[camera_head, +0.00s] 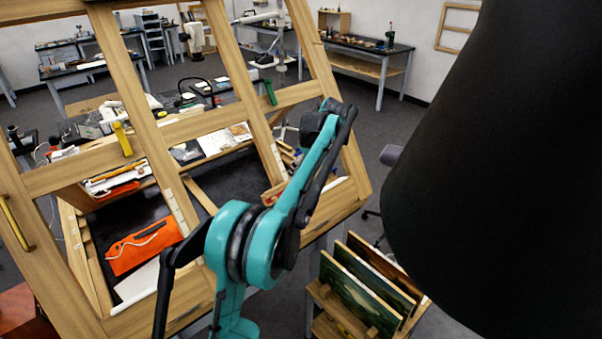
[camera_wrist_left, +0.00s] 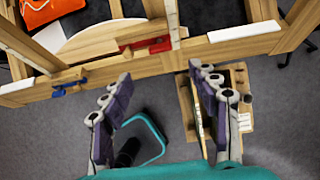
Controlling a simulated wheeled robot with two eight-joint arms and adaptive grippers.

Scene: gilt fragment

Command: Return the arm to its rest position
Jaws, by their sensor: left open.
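My left gripper (camera_wrist_left: 160,78) shows in the left wrist view with its two grey-violet fingers spread wide and nothing between them. It hangs over the grey floor, in front of the wooden bench edge (camera_wrist_left: 225,46). In the head view a teal and black arm of mine (camera_head: 318,165) rises from the bottom middle and reaches up to the right, in front of the wooden frame (camera_head: 190,125). I cannot make out gripper fingers clearly in the head view. My right gripper is in neither view.
A wooden rack (camera_head: 320,298) with several painted panels (camera_head: 367,288) stands to the right of the arm. A red clamp (camera_wrist_left: 146,46) and a blue clamp (camera_wrist_left: 68,87) sit on the bench edge. An orange cloth-like item (camera_head: 143,247) lies behind the frame. A large black shape covers the right side.

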